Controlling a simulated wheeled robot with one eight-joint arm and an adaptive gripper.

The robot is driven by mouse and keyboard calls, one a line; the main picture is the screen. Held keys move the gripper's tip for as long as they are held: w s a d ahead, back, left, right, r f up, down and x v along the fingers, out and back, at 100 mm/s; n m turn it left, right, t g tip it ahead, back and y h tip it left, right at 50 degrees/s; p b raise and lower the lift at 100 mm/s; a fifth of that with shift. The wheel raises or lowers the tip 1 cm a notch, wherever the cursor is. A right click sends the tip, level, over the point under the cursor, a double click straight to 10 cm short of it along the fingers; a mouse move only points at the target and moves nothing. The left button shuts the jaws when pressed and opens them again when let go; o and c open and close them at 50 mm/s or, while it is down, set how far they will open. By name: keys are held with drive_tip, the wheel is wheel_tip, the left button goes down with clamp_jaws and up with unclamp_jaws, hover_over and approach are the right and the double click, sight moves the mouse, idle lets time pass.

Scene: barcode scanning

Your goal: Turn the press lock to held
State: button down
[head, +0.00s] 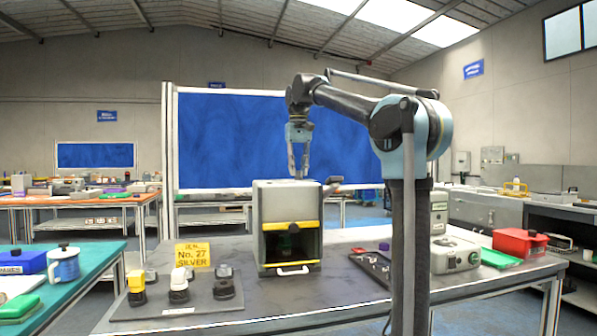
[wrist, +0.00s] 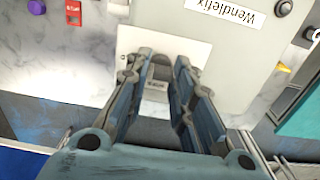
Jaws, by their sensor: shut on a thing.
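The press (head: 262,222) is a grey box with a yellow-framed open front, standing on the dark table. My gripper (head: 299,176) points down at the top of the press. A small printed mark shows on the plate between the fingers.
A red box (head: 519,243) and a pale machine (head: 455,256) stand right.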

drive_tip(key=c, duration=1.4)
unclamp_jaws()
drive_tip(key=shift+w+f, duration=0.1)
drive_tip(key=shift+w, duration=0.05)
wheel_tip(320, 180, up, 12)
